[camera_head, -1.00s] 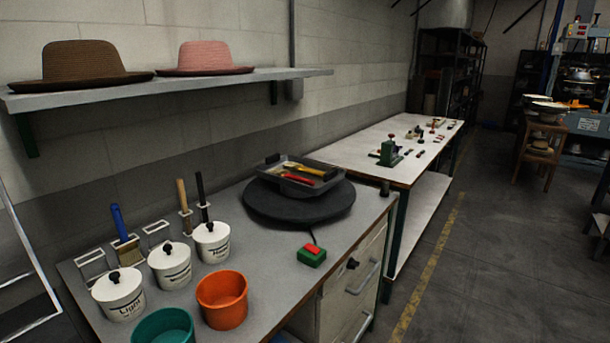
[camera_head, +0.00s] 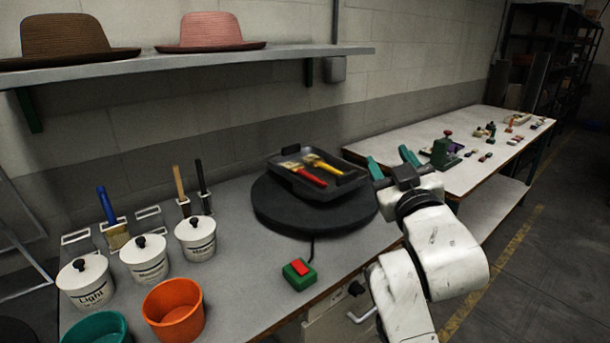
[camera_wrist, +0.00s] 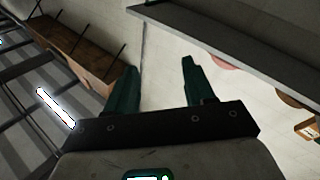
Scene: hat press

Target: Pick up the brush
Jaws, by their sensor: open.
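Several brushes show in the head view. A blue-handled brush (camera_head: 107,205), a wooden-handled brush (camera_head: 180,188) and a black-handled brush (camera_head: 202,186) stand upright behind the white pots. A red-handled brush (camera_head: 308,177) and a yellow-handled brush (camera_head: 325,165) lie in a dark tray (camera_head: 345,182) on a round black turntable (camera_head: 290,218). Which brush is meant I cannot tell. My gripper (camera_head: 393,160) is open and empty, raised to the right of the tray. In the wrist view my gripper (camera_wrist: 158,85) has its green fingers apart, with wall between them.
Lidded white pots (camera_head: 145,258), an orange bucket (camera_head: 174,311) and a green bucket (camera_head: 95,328) stand on the near bench. A green box with a red button (camera_head: 299,274) sits before the turntable. A shelf (camera_head: 200,60) with two hats overhangs the bench.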

